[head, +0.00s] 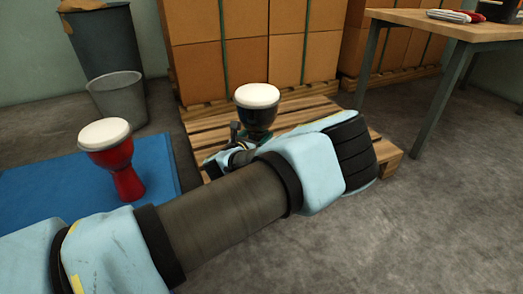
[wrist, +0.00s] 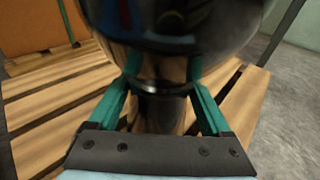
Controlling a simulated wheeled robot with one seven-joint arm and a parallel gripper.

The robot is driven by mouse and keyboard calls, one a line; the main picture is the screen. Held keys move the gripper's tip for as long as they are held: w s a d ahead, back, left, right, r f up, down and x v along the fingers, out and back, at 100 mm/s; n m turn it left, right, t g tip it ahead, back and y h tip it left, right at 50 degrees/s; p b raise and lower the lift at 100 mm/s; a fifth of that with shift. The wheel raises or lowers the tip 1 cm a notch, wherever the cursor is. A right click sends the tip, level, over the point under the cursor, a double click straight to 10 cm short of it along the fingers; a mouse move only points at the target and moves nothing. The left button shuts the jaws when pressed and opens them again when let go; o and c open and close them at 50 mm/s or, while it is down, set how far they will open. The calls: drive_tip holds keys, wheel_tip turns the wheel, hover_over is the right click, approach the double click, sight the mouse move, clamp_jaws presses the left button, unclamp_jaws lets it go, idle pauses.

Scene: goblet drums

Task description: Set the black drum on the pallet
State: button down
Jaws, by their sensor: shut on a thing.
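The black drum (head: 257,106) has a white head and stands upright over the wooden pallet (head: 205,133) in the head view. In the wrist view the drum's dark glossy bowl (wrist: 175,25) fills the top, with its narrow waist below. My gripper (wrist: 162,88) has its green fingers on either side of that waist and is shut on it. The pallet's slats (wrist: 50,115) show below and to both sides. The drum's foot is hidden by my arm and gripper, so I cannot tell whether it touches the slats.
A red drum (head: 122,165) stands on a blue mat (head: 60,190) at left. Behind it are a grey bucket (head: 118,98) and a dark bin (head: 103,45). Stacked cartons (head: 240,45) stand behind the pallet. A wooden table (head: 450,25) is at right.

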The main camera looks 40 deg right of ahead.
wheel_tip(320, 180, down, 6)
drive_tip(key=b, duration=0.2)
drive_tip(key=shift+r+b, duration=0.25)
drive_tip(key=shift+b, duration=0.1)
drive_tip(key=shift+r, duration=0.1)
unclamp_jaws()
drive_tip(key=shift+s+a+p, duration=0.1)
drive_tip(key=shift+a+p, duration=0.15)
drive_tip(key=shift+p, duration=0.05)
drive_tip(key=p+v, duration=0.5)
drive_tip(key=v, duration=0.6)
drive_tip(key=shift+a, duration=0.2)
